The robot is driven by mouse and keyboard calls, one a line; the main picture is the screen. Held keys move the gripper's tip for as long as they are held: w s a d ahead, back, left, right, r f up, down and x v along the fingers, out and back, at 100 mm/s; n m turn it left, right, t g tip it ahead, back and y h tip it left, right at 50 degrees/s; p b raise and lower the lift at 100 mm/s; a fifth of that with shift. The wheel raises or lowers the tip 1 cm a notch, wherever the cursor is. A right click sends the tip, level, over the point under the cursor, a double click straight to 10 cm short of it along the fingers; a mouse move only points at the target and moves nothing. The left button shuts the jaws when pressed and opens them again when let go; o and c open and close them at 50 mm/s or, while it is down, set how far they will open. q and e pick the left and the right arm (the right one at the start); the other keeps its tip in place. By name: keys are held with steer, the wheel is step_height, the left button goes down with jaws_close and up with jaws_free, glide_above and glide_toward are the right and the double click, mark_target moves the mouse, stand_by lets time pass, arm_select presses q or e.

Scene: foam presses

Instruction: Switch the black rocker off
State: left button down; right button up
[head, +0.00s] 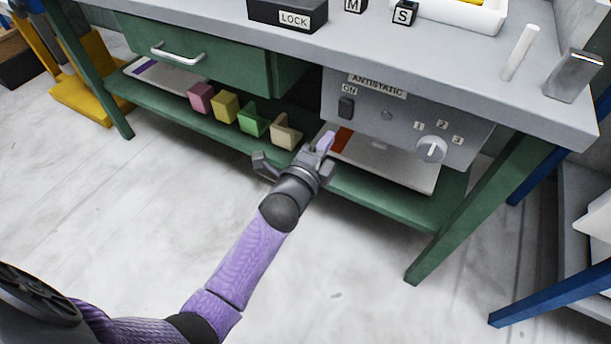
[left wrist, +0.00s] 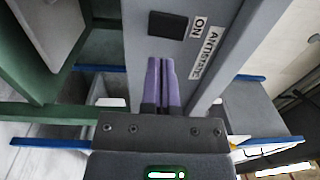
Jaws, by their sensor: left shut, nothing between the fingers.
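The black rocker (head: 346,108) is set in the grey panel (head: 405,120) under the bench top, below the labels "ANTISTATIC" and "ON". In the left wrist view the rocker (left wrist: 167,25) shows just beyond my fingertips, beside the "ON" label. My left gripper (head: 326,140) is shut and empty, with its lilac fingers pointing at the panel, a little below the rocker in the head view. In the left wrist view the closed fingers (left wrist: 161,62) appear apart from the rocker. Which way the rocker is tipped is too small to tell. My right gripper is not in view.
The panel also bears a round knob (head: 432,149) marked 1, 2, 3. Several coloured blocks (head: 225,107) stand on the green lower shelf (head: 385,200). A drawer (head: 190,58) is at the left. A metal block (head: 573,76) stands on the bench top (head: 460,65).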

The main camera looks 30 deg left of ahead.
arm_select(q)
steer(key=s+f+p, duration=0.1)
steer(key=s+p, duration=0.1)
steer(key=s, duration=0.5)
steer(key=shift+s+a, duration=0.35)
steer(key=shift+s, duration=0.05)
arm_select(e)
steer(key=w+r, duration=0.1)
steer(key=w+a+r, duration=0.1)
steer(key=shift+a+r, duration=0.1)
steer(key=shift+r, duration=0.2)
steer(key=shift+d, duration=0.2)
